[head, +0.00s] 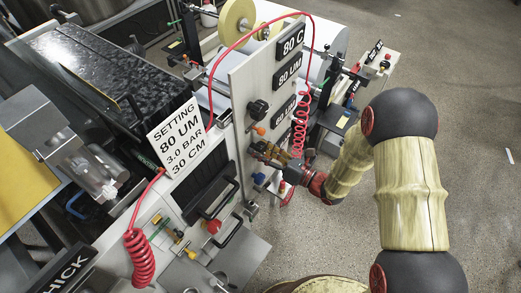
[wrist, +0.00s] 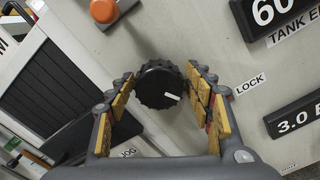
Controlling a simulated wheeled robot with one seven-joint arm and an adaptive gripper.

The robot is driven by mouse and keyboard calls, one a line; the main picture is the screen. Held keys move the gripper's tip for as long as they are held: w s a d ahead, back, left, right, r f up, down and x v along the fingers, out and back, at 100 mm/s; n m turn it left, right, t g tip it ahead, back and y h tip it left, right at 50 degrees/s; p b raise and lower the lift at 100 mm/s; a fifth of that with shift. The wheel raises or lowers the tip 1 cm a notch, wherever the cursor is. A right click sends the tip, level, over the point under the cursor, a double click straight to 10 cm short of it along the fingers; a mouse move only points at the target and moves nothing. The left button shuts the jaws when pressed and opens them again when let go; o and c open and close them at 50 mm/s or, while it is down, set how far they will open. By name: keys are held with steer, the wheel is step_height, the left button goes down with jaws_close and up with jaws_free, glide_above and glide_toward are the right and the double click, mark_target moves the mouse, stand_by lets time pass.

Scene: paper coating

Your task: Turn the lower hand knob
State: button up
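The lower hand knob (wrist: 158,86) is black and ribbed with a white pointer mark. In the wrist view it sits between the fingertips of my gripper (wrist: 160,78), near the "LOCK" label at right and the "JOG" label below. The fingers stand apart on either side of it; the gaps look small, and I cannot tell if either pad touches. In the head view my gripper (head: 264,151) is at the light panel, below the upper black knob (head: 257,109), and hides the lower knob.
An orange button (wrist: 104,11) is above the knob; it also shows in the head view (head: 260,131). A blue button (head: 259,178) is below. Black display plates (head: 290,70) line the panel's right side. A red coiled hose (head: 300,125) hangs close to my gripper.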

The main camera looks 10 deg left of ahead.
steer(key=shift+o, duration=0.9)
steer(key=v, duration=1.2)
steer(key=shift+f, duration=0.1)
